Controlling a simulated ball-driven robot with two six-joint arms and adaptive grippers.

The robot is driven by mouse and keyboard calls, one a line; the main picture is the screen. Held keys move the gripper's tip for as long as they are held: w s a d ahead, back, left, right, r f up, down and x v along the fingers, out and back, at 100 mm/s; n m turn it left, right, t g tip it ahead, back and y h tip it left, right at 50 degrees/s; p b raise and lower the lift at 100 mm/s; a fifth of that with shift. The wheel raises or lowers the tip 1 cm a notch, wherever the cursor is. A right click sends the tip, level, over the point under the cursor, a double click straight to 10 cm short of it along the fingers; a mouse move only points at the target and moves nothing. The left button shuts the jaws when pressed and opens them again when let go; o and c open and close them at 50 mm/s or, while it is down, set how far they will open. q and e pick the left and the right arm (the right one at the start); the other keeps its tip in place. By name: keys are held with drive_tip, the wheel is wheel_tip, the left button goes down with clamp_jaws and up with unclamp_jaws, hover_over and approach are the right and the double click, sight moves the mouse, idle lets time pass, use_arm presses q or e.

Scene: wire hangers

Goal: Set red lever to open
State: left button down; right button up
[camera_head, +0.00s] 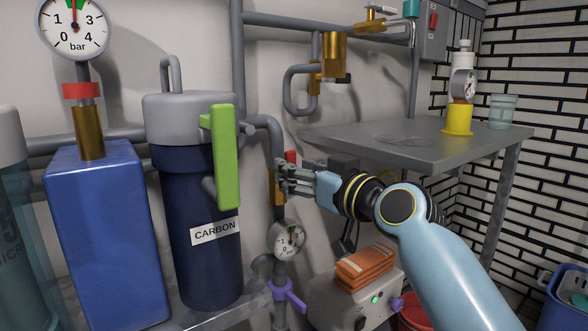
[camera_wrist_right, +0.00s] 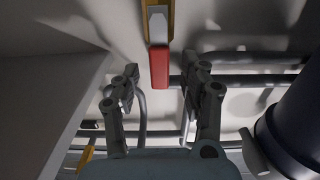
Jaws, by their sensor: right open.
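The red lever (camera_head: 291,156) shows as a small red piece behind my right gripper (camera_head: 285,177) in the head view, on a brass valve body (camera_head: 278,186) on the grey vertical pipe. My gripper hides much of the lever and valve there. In the right wrist view, the red lever (camera_wrist_right: 159,67) hangs from a grey stem on the brass body (camera_wrist_right: 158,10). Its red end lies in the gap between the two fingers of my open right gripper (camera_wrist_right: 160,88). I cannot tell whether either finger touches it. My left gripper is not in view.
A dark blue carbon filter (camera_head: 195,265) with a green handle (camera_head: 225,155) stands left of the gripper. A grey table (camera_head: 440,140) is to the right. Below are a gauge (camera_head: 288,241), a purple lever (camera_head: 290,294) and a white box (camera_head: 345,300) with orange blocks (camera_head: 365,267).

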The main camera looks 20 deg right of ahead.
drive_tip(key=v, duration=1)
drive_tip(key=shift+s, duration=0.2)
drive_tip(key=shift+d, duration=0.1)
